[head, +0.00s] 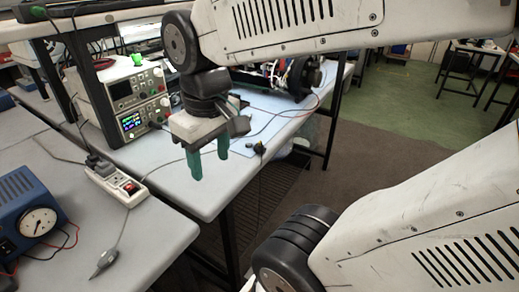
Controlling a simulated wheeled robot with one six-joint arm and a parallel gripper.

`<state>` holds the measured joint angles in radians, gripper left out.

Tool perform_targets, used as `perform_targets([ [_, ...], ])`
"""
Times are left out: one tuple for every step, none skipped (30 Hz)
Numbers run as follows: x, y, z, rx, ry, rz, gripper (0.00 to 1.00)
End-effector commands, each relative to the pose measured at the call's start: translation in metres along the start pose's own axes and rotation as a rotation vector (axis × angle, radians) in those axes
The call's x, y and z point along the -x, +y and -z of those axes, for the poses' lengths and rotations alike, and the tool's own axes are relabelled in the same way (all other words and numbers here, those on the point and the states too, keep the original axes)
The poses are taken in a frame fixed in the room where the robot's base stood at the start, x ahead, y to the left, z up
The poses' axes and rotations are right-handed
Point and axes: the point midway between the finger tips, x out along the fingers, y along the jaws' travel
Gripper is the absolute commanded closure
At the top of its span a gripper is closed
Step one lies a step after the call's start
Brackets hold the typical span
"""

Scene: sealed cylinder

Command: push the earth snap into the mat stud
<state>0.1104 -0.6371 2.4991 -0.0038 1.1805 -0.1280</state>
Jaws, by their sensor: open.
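My gripper (209,162) has green fingers that point down, spread apart with nothing between them. It is above the front part of the grey bench, left of a small dark piece (259,148) at the bench's front edge. A thin cord hangs from that piece down past the edge. It looks like the earth snap, but it is too small to be sure. A pale blue mat (262,104) lies on the bench behind my gripper, partly hidden by my arm. I cannot make out the mat stud.
Stacked bench instruments (128,95) stand behind left of my gripper. A power strip (117,184) with a red switch and a blue meter box (30,222) are on the left bench. Open machinery with wires (290,78) stands behind the mat. Thin leads cross the bench.

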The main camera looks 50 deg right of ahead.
Motion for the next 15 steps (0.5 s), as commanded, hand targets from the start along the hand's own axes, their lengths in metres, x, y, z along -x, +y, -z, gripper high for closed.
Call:
perform_targets([
  [-0.004,0.017,0.015,-0.008,-0.018,-0.003,0.48],
  [-0.006,0.028,0.024,-0.003,-0.024,-0.004,0.48],
  [-0.01,0.044,0.036,0.002,-0.033,-0.006,0.48],
  [-0.013,0.058,0.045,0.007,-0.039,-0.006,0.48],
  [-0.018,0.072,0.052,0.012,-0.046,-0.006,0.48],
  [-0.023,0.092,0.061,0.018,-0.053,-0.006,0.48],
  [-0.028,0.108,0.068,0.024,-0.058,-0.005,0.48],
  [-0.034,0.123,0.073,0.03,-0.063,-0.004,0.48],
  [-0.042,0.144,0.078,0.037,-0.07,-0.002,0.48],
  [-0.048,0.16,0.081,0.043,-0.074,0.0,0.48],
  [-0.054,0.175,0.083,0.048,-0.079,0.002,0.48],
  [-0.061,0.194,0.084,0.055,-0.082,0.004,0.48],
  [-0.067,0.207,0.084,0.06,-0.086,0.006,0.48],
  [-0.073,0.22,0.084,0.064,-0.088,0.008,0.48],
  [-0.08,0.234,0.083,0.071,-0.091,0.011,0.48],
])
